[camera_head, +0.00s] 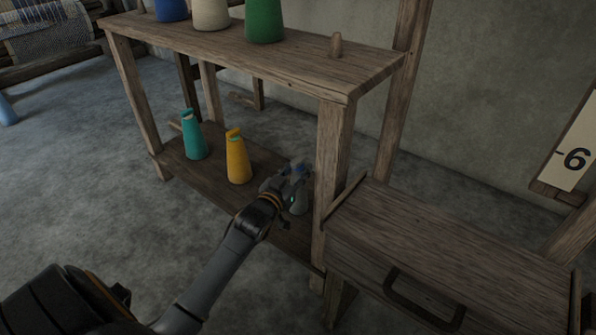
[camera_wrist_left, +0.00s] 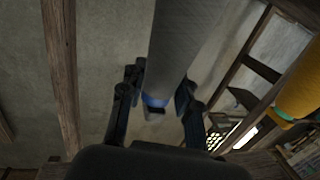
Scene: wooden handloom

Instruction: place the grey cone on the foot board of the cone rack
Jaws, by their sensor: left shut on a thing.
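The cone rack is a wooden frame with a top shelf (camera_head: 285,58) and a low foot board (camera_head: 213,187). My left gripper (camera_head: 290,178) is at the right part of the foot board, beside the rack's front right post. It is shut on the grey cone (camera_head: 299,204), which is mostly hidden by the gripper in the head view. In the left wrist view the grey cone (camera_wrist_left: 187,38) runs between the fingers of the left gripper (camera_wrist_left: 157,100). I cannot tell whether its base touches the board. My right gripper is not in view.
A teal cone (camera_head: 194,138) and a yellow cone (camera_head: 237,160) stand on the foot board, left of my gripper. Blue (camera_head: 171,8), cream (camera_head: 211,13) and green (camera_head: 264,20) cones stand on the top shelf, with an empty peg (camera_head: 336,45). A wooden drawer unit (camera_head: 450,245) stands close right.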

